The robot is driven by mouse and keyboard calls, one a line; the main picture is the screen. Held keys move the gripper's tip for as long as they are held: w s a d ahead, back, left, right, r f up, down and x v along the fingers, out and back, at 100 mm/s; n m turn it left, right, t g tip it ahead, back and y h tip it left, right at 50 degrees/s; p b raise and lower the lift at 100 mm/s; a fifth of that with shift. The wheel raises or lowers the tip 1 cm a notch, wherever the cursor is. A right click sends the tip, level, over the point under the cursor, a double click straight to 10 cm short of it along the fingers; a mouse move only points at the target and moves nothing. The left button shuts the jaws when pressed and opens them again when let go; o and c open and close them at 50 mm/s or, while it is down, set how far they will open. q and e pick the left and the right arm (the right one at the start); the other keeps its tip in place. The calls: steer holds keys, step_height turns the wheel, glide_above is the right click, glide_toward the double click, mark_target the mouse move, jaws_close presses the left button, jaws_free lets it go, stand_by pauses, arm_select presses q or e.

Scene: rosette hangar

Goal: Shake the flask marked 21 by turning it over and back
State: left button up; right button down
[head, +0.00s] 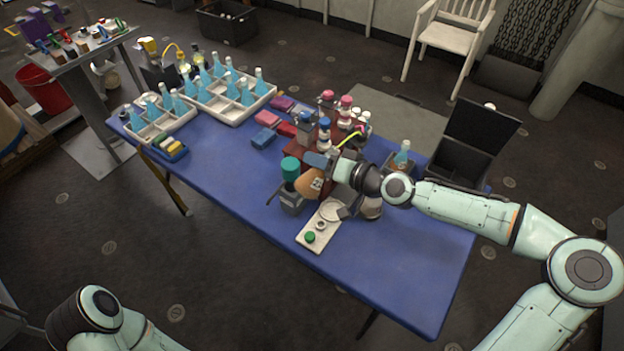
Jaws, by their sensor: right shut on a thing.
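My right gripper (330,186) reaches in from the right over the front half of the blue table. It is shut on an orange-brown flask (307,184), which looks tilted. A pale label with dark marks shows on the flask, but I cannot read its number. A teal-green cap or cylinder (291,166) shows just left of the flask; I cannot tell whether it belongs to it. My left gripper is out of view; only part of my left arm shows at the bottom left.
The blue table (215,165) holds a white tray (315,242) with small lids below the gripper. Coloured-cap bottles crowd behind the gripper. Crates (232,112) of light-blue flasks stand at the far left. An open black bin (458,160) stands at the right. The table's front right is clear.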

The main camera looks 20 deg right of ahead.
steer(key=m+y, duration=0.1)
steer(key=m, duration=0.2)
steer(key=m+t+y+b, duration=0.1)
steer(key=m+y, duration=0.1)
steer(key=m, duration=0.1)
steer(key=m+b, duration=0.1)
steer(key=m+t, duration=0.1)
steer(key=m, duration=0.1)
steer(key=m+y+b, duration=0.1)
steer(key=shift+f+m+t+b, duration=0.25)
steer(key=shift+m+t+b, duration=0.05)
steer(key=shift+r+m+t, duration=0.25)
steer(key=shift+m+t, duration=0.05)
steer(key=shift+m, duration=0.6)
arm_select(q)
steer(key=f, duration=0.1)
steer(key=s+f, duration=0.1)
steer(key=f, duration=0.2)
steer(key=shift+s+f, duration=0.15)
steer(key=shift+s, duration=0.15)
